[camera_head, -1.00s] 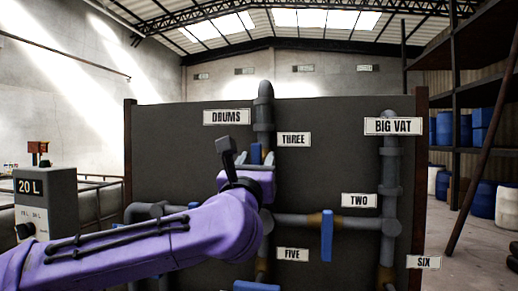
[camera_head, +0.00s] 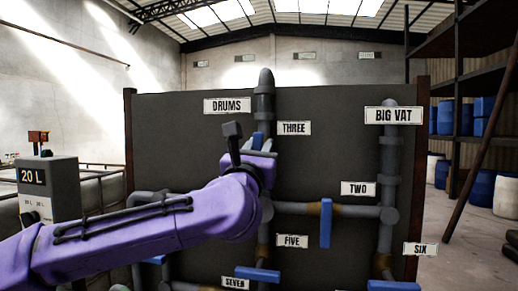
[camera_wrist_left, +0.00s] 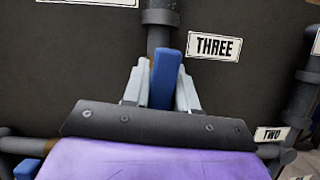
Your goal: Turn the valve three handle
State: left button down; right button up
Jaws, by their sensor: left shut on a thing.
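The valve three handle is a blue bar (camera_wrist_left: 165,78) on the vertical grey pipe, beside the label THREE (camera_wrist_left: 214,46). In the wrist view it stands upright between the two grey fingers of my left gripper (camera_wrist_left: 160,90), which are shut on it. In the head view only a small blue part of the handle (camera_head: 257,141) shows above my purple wrist, left of the THREE label (camera_head: 293,128). My left arm hides the fingers there and the pipe behind. My right gripper is not in view.
Other blue handles are near: valve two (camera_head: 326,222) upright at right, valve five (camera_head: 257,275) below. A dark panel (camera_head: 340,120) backs the pipes. A grey 20 L box (camera_head: 52,190) stands at left. Blue barrels (camera_head: 481,187) are at right.

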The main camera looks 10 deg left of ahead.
pick_arm(q)
jog(key=m+h, duration=0.1)
jog(key=m, duration=0.1)
jog(key=m+h, duration=0.1)
jog(key=m, duration=0.1)
jog(key=shift+d+r+m+p, duration=0.1)
jog(key=shift+d+m+p, duration=0.1)
jog(key=shift+m+p, duration=0.2)
jog(key=shift+d+f+m+g+h+p, duration=0.25)
jog(key=shift+m+g+h+p, duration=0.55)
jog(key=shift+m+p, duration=1.7)
jog(key=shift+d+f+m+g+h+p, duration=0.15)
jog(key=shift+f+m+g+h+p, duration=0.3)
jog(key=shift+m+g+p, duration=1.35)
jog(key=shift+d+f+m+g+h+p, duration=0.25)
jog(key=shift+m+h+p, duration=0.5)
jog(key=shift+m+p, duration=2.4)
jog(key=shift+m+b, duration=0.65)
jog(key=shift+m, duration=0.1)
jog(key=c, duration=1)
grip_release()
